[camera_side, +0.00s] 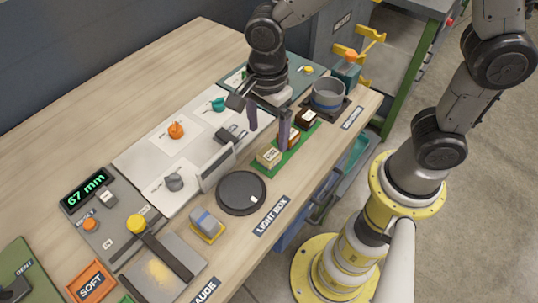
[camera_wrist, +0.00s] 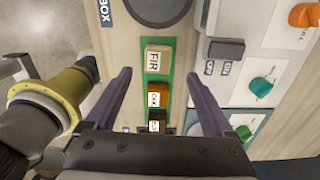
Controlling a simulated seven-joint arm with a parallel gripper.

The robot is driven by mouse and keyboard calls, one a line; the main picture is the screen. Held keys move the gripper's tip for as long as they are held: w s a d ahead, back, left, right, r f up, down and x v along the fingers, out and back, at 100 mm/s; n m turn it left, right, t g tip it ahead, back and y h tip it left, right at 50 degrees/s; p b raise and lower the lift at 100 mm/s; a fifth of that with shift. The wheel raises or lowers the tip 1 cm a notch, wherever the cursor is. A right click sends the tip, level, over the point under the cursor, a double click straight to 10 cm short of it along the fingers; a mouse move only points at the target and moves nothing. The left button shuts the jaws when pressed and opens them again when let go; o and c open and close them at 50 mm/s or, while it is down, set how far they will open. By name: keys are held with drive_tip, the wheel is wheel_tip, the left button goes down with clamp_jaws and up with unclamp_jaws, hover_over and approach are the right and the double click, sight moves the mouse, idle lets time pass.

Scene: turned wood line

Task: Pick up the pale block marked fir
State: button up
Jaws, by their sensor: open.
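The pale block marked FIR (camera_wrist: 158,59) sits at one end of a narrow green strip (camera_wrist: 148,76); it also shows in the side view (camera_side: 269,157). My gripper (camera_wrist: 155,73) is open and empty, its two dark purple fingers spread to either side of the strip in the wrist view. In the side view my gripper (camera_side: 268,138) hangs over the strip area, pointing down. The fingers look apart from the pale block; their exact height above it is hard to tell.
On the same strip are an orange-brown block (camera_wrist: 154,97) and a dark brown block (camera_side: 306,118). A grey round pot (camera_side: 328,94) stands beyond them. A black round disc (camera_side: 241,193) lies near the pale block. A white panel with knobs (camera_side: 145,158) is to the left.

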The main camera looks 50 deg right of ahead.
sight(269, 152)
wheel_tip(269, 152, down, 7)
drive_tip(key=shift+s+f, duration=0.15)
idle(0.4)
clamp_jaws()
idle(0.3)
